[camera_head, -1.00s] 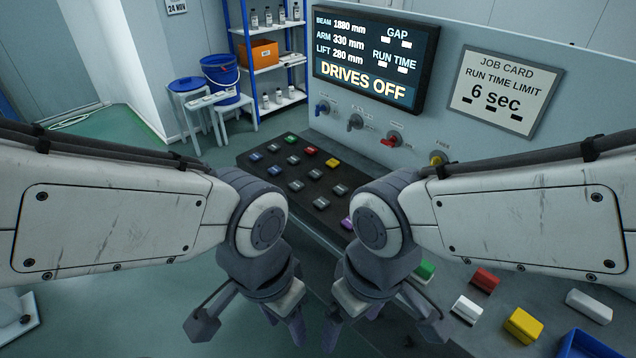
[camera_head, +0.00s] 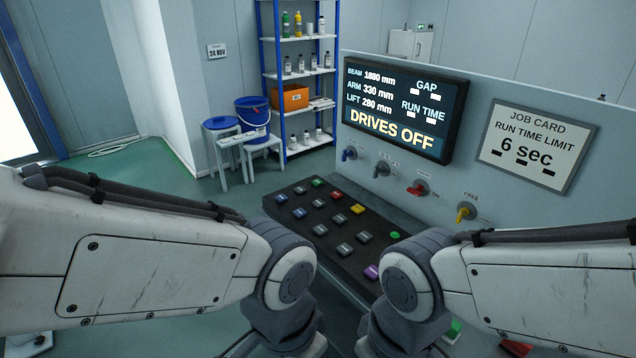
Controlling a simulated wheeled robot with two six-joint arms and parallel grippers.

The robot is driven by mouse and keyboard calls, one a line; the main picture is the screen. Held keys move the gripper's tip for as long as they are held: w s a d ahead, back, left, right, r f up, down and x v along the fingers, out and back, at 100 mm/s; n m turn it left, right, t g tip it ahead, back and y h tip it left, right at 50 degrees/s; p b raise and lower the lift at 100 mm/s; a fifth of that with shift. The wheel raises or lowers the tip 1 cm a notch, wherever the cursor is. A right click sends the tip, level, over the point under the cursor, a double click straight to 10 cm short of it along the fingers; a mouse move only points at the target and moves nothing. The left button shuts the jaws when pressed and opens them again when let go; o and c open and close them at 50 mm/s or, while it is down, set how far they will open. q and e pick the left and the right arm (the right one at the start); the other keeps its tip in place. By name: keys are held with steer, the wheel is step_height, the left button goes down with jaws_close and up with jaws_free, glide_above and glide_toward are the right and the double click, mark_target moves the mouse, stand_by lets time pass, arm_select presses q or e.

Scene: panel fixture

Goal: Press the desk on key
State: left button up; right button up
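A dark key desk (camera_head: 290,230) stands in front of the panel and carries rows of small keys. They include a green key (camera_head: 318,183), a red key (camera_head: 336,195), a yellow key (camera_head: 357,208), a purple key (camera_head: 371,272) and several blue and grey ones. A bright green round spot (camera_head: 394,235) shows at the right end of the desk. I cannot read any key labels. The screen (camera_head: 403,108) says DRIVES OFF. My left gripper (camera_head: 285,346) and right gripper (camera_head: 398,346) are at the bottom edge, nearer than the keys, with their fingertips cut off.
Several coloured knobs, such as a red one (camera_head: 418,188) and a yellow one (camera_head: 466,212), stick out of the panel. A job card (camera_head: 537,146) hangs right of the screen. A blue bucket (camera_head: 253,116), stools and a shelf stand behind left. Green floor lies left.

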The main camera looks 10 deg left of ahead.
arm_select(q)
jaws_close()
stand_by(1.4)
